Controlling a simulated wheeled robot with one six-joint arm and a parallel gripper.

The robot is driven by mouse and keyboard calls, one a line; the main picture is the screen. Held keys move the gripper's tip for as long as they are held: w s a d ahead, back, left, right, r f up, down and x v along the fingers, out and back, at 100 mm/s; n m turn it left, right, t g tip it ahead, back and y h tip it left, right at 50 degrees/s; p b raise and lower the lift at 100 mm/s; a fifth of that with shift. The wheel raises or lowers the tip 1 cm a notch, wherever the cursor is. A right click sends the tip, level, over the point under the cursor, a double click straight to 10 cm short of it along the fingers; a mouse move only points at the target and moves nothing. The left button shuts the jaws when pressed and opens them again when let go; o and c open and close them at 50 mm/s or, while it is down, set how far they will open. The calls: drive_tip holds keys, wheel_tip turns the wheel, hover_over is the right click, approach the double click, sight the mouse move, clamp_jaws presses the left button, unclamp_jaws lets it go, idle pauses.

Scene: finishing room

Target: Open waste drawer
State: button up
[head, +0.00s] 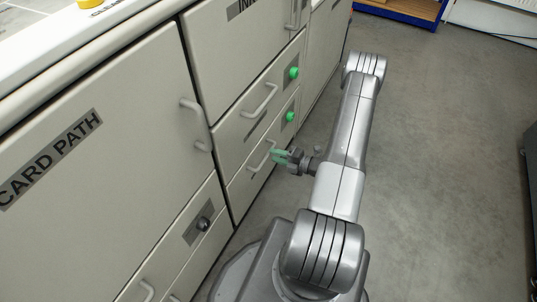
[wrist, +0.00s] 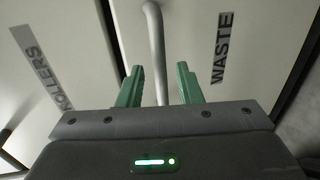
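The waste drawer (wrist: 225,100) is a pale front with a grey "WASTE" label, seen sideways in the wrist view. It appears shut. Its pale bar handle (wrist: 157,45) runs between the two green fingers of my gripper (wrist: 160,75), with a gap on each side. In the head view, my gripper (head: 280,156) is at the lower drawer's handle (head: 262,157), below the drawer with the upper green knob. The fingers are apart, and whether they touch the handle from the front cannot be seen. The lower end of the handle is hidden by the gripper body.
A drawer labelled "ROLLERS" (wrist: 45,70) adjoins the waste drawer. Green knobs (head: 290,116) are on the drawer fronts. A "CARD PATH" door (head: 95,150) and a drawer with a dark knob (head: 203,223) are at left. The grey floor (head: 430,150) to the right is clear.

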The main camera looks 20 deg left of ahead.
sight(268, 154)
drive_tip(key=shift+x, duration=2)
drive_tip(key=shift+c, duration=0.4)
clamp_jaws()
